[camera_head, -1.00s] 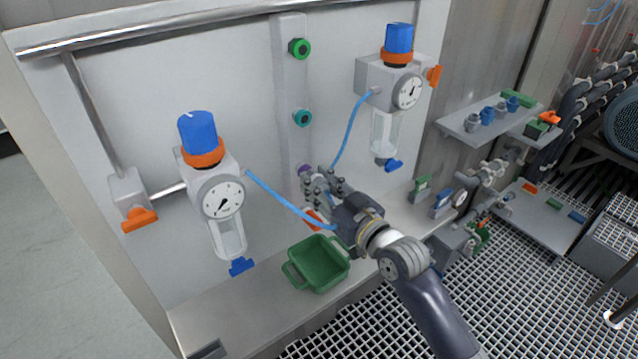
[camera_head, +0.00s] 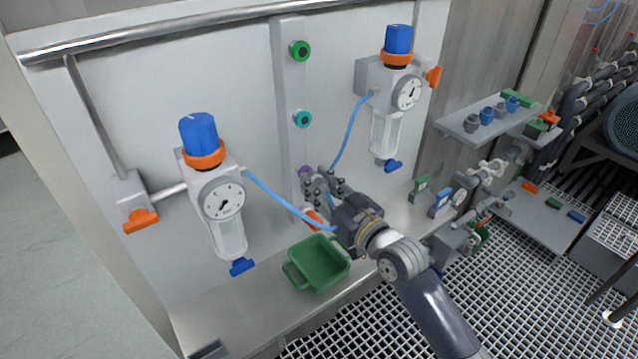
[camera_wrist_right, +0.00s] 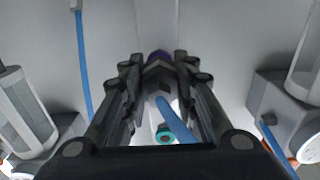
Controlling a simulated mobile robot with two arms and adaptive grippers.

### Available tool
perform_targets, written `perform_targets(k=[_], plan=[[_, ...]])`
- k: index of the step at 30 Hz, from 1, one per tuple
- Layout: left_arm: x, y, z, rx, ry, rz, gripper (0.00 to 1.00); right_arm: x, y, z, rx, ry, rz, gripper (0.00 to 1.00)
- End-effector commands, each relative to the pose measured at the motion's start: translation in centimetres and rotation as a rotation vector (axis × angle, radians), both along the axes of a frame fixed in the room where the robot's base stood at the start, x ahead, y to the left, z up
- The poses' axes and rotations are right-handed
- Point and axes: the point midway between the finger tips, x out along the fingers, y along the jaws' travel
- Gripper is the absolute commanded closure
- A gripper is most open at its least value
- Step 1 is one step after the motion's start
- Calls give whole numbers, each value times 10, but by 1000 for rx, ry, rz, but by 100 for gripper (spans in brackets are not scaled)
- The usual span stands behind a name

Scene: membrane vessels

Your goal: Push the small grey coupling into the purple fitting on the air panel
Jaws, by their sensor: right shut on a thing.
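The purple fitting (camera_head: 304,171) is on the narrow vertical strip of the air panel (camera_head: 292,140), below a teal fitting. In the right wrist view the purple fitting (camera_wrist_right: 158,55) shows just beyond my fingertips. My right gripper (camera_head: 314,184) is at the purple fitting, its fingers shut on the small grey coupling (camera_wrist_right: 158,76). The coupling lines up with the purple fitting in the wrist view, but I cannot tell whether it is inside it. In the head view the fingers hide the coupling. A blue hose (camera_wrist_right: 174,120) shows between the fingers. My left gripper is out of view.
Regulators with blue knobs stand left (camera_head: 212,175) and right (camera_head: 396,85) of the strip, with blue hoses running towards my gripper. Teal (camera_head: 302,118) and green (camera_head: 300,50) fittings are above. A green bin (camera_head: 318,265) sits on the ledge below.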

Motion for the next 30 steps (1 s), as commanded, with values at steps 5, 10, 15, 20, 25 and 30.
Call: perform_targets(k=[5,10,15,20,25,30], plan=[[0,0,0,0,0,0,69,0,0,0,1,-1,0,100],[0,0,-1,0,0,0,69,1,1,0,1,-1,0,100],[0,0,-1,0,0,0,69,4,3,0,1,-2,0,100],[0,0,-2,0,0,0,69,6,4,0,1,-1,0,100],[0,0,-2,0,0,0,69,9,6,0,0,0,0,100],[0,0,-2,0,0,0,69,10,7,0,0,0,0,53]])
